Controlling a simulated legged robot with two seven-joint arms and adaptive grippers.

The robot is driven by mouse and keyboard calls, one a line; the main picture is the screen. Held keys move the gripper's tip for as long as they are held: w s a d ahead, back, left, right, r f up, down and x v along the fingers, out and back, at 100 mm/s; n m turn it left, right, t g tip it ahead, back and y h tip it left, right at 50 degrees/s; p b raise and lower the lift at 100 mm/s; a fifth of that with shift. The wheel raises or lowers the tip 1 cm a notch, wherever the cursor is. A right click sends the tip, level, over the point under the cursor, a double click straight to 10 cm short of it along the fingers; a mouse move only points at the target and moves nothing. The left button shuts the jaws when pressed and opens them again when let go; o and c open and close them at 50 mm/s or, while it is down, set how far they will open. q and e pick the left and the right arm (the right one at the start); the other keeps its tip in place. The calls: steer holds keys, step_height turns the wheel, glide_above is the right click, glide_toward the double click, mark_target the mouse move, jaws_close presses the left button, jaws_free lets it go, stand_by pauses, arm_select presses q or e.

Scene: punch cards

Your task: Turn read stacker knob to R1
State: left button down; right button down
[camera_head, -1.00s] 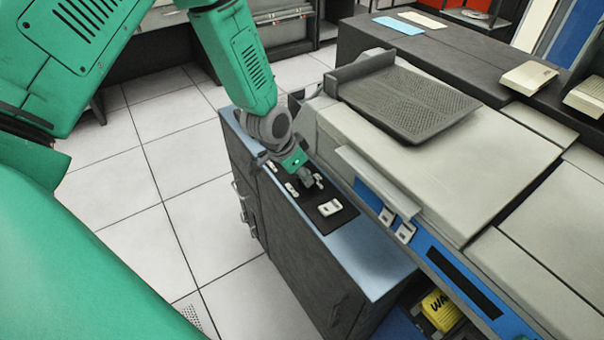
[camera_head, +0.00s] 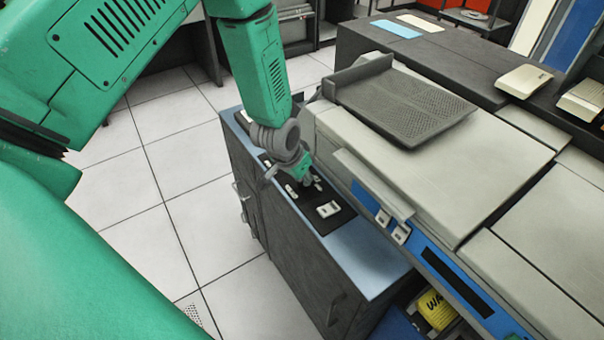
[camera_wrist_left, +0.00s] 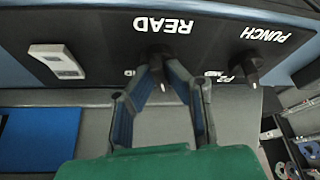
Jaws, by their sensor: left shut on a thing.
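The black panel (camera_head: 338,219) with the read knob is on top of the blue-topped cabinet. In the left wrist view the dark read knob (camera_wrist_left: 159,55) sits by the white READ lettering, which appears upside down. Its light pointer mark faces toward the gripper. My left gripper (camera_wrist_left: 164,78) is shut on the read knob, one finger on each side. In the head view the left gripper (camera_head: 311,180) is over the panel and hides the knob. The small position labels are partly covered, so the exact setting cannot be read. My right gripper is not in view.
A punch knob (camera_wrist_left: 251,70) stands to the right of the read knob in the wrist view. A white switch (camera_wrist_left: 57,60) is at the left; it also shows in the head view (camera_head: 329,208). The large card machine (camera_head: 470,140) stands close beside the panel.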

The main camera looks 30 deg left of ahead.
arm_select(q)
steer(key=n+y+p, duration=0.1)
steer(key=n, duration=0.1)
steer(key=n+y, duration=0.1)
steer(key=n, duration=0.1)
steer(key=shift+w+d+n+p, duration=0.15)
steer(key=shift+n+p, duration=0.25)
steer(key=shift+n, duration=0.3)
steer(key=c, duration=1.6)
jaws_free()
steer(key=shift+w+f, duration=0.1)
steer(key=shift+r, duration=0.3)
steer(key=v, duration=1.1)
steer(key=shift+r+g, duration=0.25)
steer(key=shift+g, duration=0.05)
